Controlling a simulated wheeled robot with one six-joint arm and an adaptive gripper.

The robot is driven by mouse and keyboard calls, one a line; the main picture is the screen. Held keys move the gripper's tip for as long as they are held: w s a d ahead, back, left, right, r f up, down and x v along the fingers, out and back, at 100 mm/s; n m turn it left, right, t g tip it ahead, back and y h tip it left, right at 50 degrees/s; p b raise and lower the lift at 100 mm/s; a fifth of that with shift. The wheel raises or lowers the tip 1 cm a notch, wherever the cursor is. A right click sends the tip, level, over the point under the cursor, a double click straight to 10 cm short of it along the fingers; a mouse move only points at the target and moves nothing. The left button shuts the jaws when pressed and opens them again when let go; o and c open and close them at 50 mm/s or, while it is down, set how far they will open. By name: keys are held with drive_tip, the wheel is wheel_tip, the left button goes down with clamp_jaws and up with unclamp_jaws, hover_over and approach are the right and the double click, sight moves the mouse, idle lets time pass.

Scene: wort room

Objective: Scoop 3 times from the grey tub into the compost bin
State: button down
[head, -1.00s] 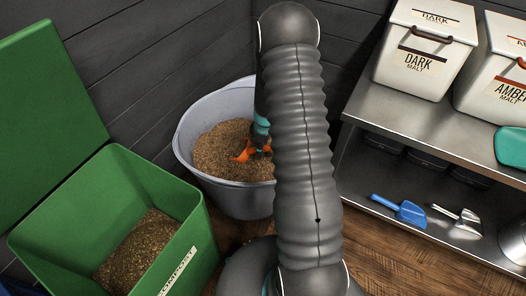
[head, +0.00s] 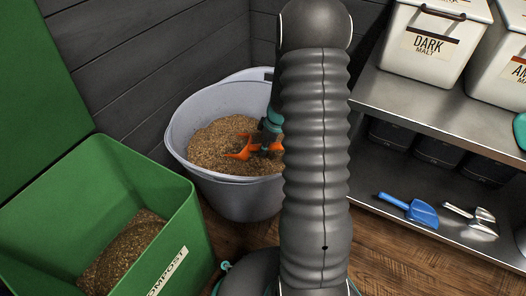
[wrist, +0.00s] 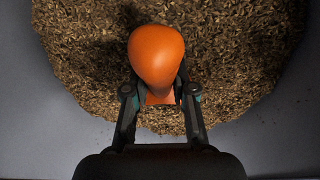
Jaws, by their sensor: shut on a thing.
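The grey tub (head: 188,110) stands against the wall, partly filled with brown spent grain (head: 212,148). My gripper (wrist: 160,95) is shut on an orange scoop (wrist: 156,58), which also shows in the head view (head: 240,152) over the grain inside the tub. In the wrist view the scoop's rounded underside or back faces the camera, so its contents are hidden. I cannot tell whether the scoop touches the grain. The green compost bin (head: 190,225) stands open at the left, with brown material (head: 125,250) inside. My arm hides the tub's right side.
A steel shelf unit (head: 400,105) stands at the right. It holds a white dark malt bin (head: 428,50) and a second white bin (head: 505,65) on top. A blue scoop (head: 410,209) and a metal scoop (head: 470,217) lie on its lower shelf.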

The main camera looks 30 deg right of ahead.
drive_tip(key=shift+s+d+r+t+y, duration=0.2)
drive_tip(key=shift+s+d+r, duration=0.05)
drive_tip(key=shift+r, duration=0.15)
drive_tip(key=shift+s+d+r+t+y, duration=0.2)
drive_tip(key=shift+s+d+r, duration=0.05)
drive_tip(key=shift+r, duration=0.15)
drive_tip(key=shift+t, duration=0.3)
drive_tip(key=shift+w+p+v, duration=0.15)
drive_tip(key=shift+p+v, duration=0.05)
drive_tip(key=shift+v, duration=1.8)
drive_tip(key=shift+w+p+v, duration=0.15)
drive_tip(key=shift+p+v, duration=0.1)
drive_tip(key=shift+v, duration=1.75)
drive_tip(key=shift+w+p+v, duration=0.2)
drive_tip(key=shift+v, duration=1.75)
wheel_tip(320, 180, up, 7)
drive_tip(key=t+y+b, duration=0.1)
drive_tip(key=shift+s, duration=0.35)
